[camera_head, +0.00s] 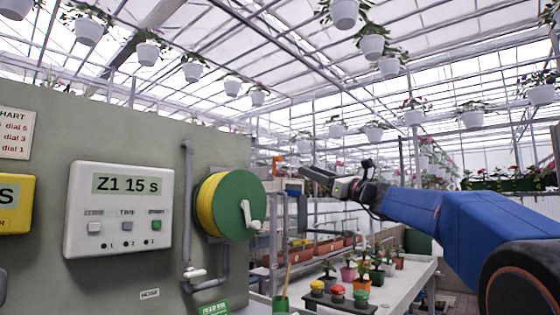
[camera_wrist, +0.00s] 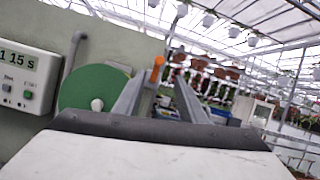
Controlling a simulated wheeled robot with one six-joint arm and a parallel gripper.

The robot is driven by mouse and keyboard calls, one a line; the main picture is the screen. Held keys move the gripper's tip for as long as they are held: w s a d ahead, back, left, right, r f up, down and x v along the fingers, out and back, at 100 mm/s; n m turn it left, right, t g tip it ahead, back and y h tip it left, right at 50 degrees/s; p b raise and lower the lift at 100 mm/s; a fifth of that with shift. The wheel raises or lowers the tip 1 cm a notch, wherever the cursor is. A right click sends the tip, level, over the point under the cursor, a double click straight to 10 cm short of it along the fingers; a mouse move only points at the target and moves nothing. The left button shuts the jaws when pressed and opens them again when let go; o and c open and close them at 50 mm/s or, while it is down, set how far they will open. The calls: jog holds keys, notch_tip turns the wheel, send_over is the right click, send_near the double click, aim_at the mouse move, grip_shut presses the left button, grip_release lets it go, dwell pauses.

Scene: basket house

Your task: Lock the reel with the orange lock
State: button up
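The reel (camera_head: 240,192) is a green disc with a yellow hose wound behind it, mounted on the grey-green wall. A white crank handle (camera_head: 250,214) sits on its face. The reel's green disc also shows at left in the wrist view (camera_wrist: 88,86). An orange piece (camera_head: 278,161), apparently the lock, is upright to the right of the reel. In the wrist view the orange lock (camera_wrist: 158,66) appears between and beyond the fingertips. My gripper (camera_head: 303,171) is just right of it in the head view. Its fingers (camera_wrist: 161,80) are apart, with no clear contact on the lock.
A white control box (camera_head: 118,210) reading "Z1 15 s" and a grey pipe (camera_head: 188,200) are on the wall left of the reel. A bench (camera_head: 400,285) with several potted plants and coloured buttons stands below right. Hanging pots (camera_head: 374,46) are overhead.

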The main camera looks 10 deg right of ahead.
aim_at(280, 159)
jog(key=x, duration=1.5)
jog(key=shift+w+a, duration=0.1)
jog(key=shift+a, duration=0.05)
jog(key=shift+c, duration=0.2)
grip_shut()
